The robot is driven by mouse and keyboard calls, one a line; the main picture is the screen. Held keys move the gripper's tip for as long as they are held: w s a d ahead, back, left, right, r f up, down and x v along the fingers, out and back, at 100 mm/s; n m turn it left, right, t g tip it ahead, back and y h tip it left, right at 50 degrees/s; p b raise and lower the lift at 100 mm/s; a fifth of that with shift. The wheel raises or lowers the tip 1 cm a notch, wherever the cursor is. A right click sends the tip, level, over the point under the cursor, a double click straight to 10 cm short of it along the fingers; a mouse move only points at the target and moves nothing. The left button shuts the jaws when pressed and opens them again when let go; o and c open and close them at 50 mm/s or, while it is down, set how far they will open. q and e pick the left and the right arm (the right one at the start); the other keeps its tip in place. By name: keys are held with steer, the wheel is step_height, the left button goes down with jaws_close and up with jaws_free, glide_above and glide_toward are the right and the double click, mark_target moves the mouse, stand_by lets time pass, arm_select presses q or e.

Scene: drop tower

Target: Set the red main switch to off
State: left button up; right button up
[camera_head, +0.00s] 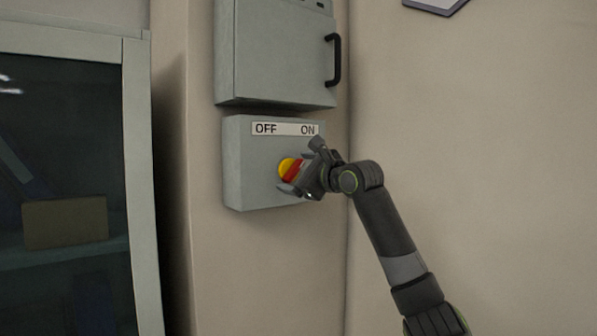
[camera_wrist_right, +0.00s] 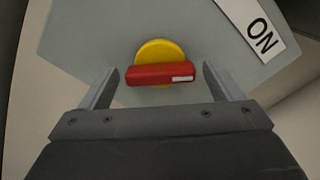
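The red switch handle (camera_head: 294,171) sits on a round yellow plate (camera_head: 285,167) on the front of a grey switch box (camera_head: 245,170). A white strip above reads OFF at left and ON at right. The handle is tilted, its upper end toward ON. In the right wrist view the handle (camera_wrist_right: 150,75) lies across the yellow plate (camera_wrist_right: 160,48), its white mark at the end nearer the ON label (camera_wrist_right: 260,35). My right gripper (camera_wrist_right: 160,72) is open, one finger beyond each end of the handle, with small gaps visible. My left gripper is not in view.
A grey cabinet (camera_head: 275,50) with a black handle (camera_head: 334,60) hangs just above the switch box. A glass-fronted cabinet (camera_head: 142,180) stands at left, with a brown box (camera_head: 65,222) inside. The wall at right is bare apart from a sign's edge (camera_head: 436,5) at the top.

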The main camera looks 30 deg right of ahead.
steer(key=c, duration=0.9)
steer(key=shift+o, duration=0.2)
steer(key=shift+n, duration=0.3)
steer(key=n, duration=0.3)
steer(key=shift+n, duration=0.4)
steer(key=n+p, duration=0.1)
steer(key=n, duration=0.3)
steer(key=n+p, duration=0.1)
steer(key=n, duration=0.4)
steer(key=shift+n+p, duration=0.85)
steer(key=shift+n, duration=1.35)
steer(key=shift+f, duration=0.1)
steer(key=o, duration=1)
